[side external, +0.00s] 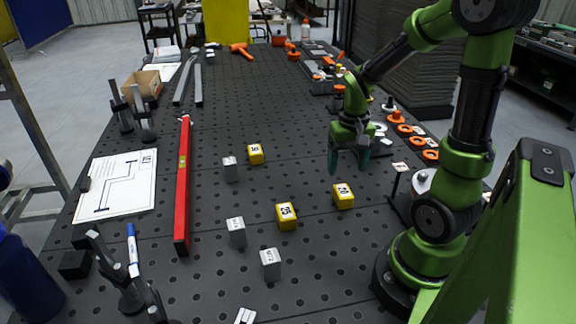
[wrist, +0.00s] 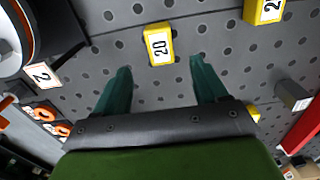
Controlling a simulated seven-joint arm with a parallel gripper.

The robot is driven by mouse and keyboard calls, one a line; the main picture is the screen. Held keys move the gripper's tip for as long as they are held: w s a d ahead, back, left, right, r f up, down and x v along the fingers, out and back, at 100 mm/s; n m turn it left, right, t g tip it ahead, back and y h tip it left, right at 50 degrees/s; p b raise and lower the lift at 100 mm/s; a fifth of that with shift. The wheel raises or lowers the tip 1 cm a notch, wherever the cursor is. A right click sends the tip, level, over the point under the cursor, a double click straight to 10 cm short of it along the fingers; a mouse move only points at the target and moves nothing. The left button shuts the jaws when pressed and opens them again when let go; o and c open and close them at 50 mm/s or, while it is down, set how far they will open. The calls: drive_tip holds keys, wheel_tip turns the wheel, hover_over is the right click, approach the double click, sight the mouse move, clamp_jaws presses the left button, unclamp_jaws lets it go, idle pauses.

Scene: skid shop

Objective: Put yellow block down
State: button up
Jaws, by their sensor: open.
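Three yellow blocks stand on the dark perforated table: one at the right (side external: 343,203), one in the middle (side external: 286,224) and one farther back (side external: 255,154). My gripper (side external: 348,168) is open and empty above the table, just behind the right block. In the wrist view, a yellow block marked 20 (wrist: 158,46) lies just beyond the two green fingertips (wrist: 160,64), apart from them. A second yellow block (wrist: 263,12) is at the top right there, and part of a third (wrist: 253,113) shows beside the gripper body.
Grey blocks (side external: 230,170) (side external: 237,233) (side external: 270,264) stand left of and in front of the yellow ones. A long red level (side external: 183,190) lies farther left beside a white drawing sheet (side external: 118,186). Orange round parts (side external: 404,129) line the right edge. Bare table lies between.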

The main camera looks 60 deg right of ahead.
drive_tip(key=a+r+n+t+y, duration=0.2)
drive_tip(key=a+r+n+t, duration=0.3)
drive_tip(key=a+r, duration=0.9)
drive_tip(key=a+t, duration=0.2)
drive_tip(key=a, duration=0.2)
drive_tip(key=shift+r, duration=0.2)
drive_tip(key=shift+w+a, duration=0.1)
drive_tip(key=shift+w, duration=0.05)
drive_tip(key=o, duration=0.4)
